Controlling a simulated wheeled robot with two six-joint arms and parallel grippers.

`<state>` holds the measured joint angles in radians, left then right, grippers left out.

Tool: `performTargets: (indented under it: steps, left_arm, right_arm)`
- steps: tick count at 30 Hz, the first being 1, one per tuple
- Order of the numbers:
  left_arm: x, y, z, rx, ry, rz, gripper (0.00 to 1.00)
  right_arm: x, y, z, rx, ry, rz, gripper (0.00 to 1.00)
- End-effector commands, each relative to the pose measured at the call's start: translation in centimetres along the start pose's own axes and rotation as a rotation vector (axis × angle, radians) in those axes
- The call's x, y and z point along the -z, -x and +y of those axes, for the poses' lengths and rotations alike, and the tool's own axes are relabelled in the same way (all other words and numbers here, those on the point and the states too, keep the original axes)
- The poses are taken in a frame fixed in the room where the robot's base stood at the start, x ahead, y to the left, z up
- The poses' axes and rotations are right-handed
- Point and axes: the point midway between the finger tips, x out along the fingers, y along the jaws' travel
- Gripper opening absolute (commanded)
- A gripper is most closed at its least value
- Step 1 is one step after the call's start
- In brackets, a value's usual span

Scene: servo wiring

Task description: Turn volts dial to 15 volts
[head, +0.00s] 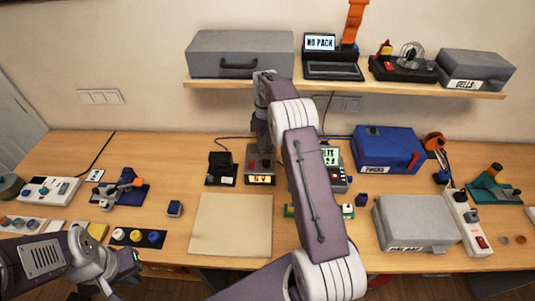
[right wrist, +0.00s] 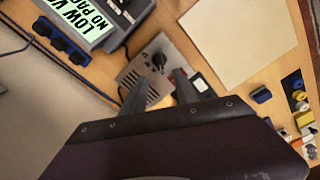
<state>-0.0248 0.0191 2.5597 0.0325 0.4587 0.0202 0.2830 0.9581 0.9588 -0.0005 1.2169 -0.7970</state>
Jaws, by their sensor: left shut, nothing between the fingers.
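A small grey power supply (head: 260,165) stands on the bench left of centre in the head view, with a lit display (head: 260,179) at its front that seems to read "0 V". In the right wrist view it is a grey box (right wrist: 136,74) with a black dial (right wrist: 158,60). My right gripper (right wrist: 160,88) is open and empty, its two dark fingers apart over the box. The dial lies just beyond the fingertips, apparently untouched. In the head view my right arm hides part of the area. My left gripper (head: 126,268) is shut and empty at lower left.
A device with a green display (head: 330,155) stands right of the supply, partly behind my arm. A beige mat (head: 230,225) lies in front. A black module (head: 221,168) stands at its left. A blue case (head: 388,148) and grey case (head: 415,222) are at right.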

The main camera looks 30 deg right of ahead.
Motion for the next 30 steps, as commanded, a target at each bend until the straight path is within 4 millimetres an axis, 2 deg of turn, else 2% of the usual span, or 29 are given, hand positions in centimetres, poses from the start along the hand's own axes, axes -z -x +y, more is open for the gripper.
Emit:
performTargets:
  steps: [2,5,8,15,20,29,30]
  left_arm:
    - [0.0,0.5,0.0,0.000,0.000,0.000,0.00]
    - [0.0,0.3,0.0,0.000,0.000,0.000,0.00]
    - [0.1,0.8,0.0,0.000,0.000,0.000,0.00]
    - [0.2,2.5,0.0,0.000,0.000,0.000,0.00]
    - [0.3,3.1,0.1,0.000,0.000,0.000,0.00]
    - [0.3,3.1,0.1,0.000,0.000,0.000,0.00]
    - [0.3,3.1,0.1,0.000,0.000,0.000,0.00]
  right_arm:
    - [-0.7,-0.2,0.4,0.009,-0.016,-0.009,0.35]
    - [-0.7,-0.5,0.4,0.008,-0.017,-0.008,0.35]
    - [-0.7,-1.5,0.3,0.009,-0.017,-0.009,0.35]
    - [-0.8,-6.4,0.3,0.010,-0.017,-0.009,0.35]
    - [-0.7,-8.6,0.3,0.007,-0.017,-0.007,0.35]
    - [-0.7,-9.3,0.3,0.006,-0.017,-0.005,0.35]
    - [-0.7,-9.3,0.3,0.006,-0.017,-0.005,0.30]
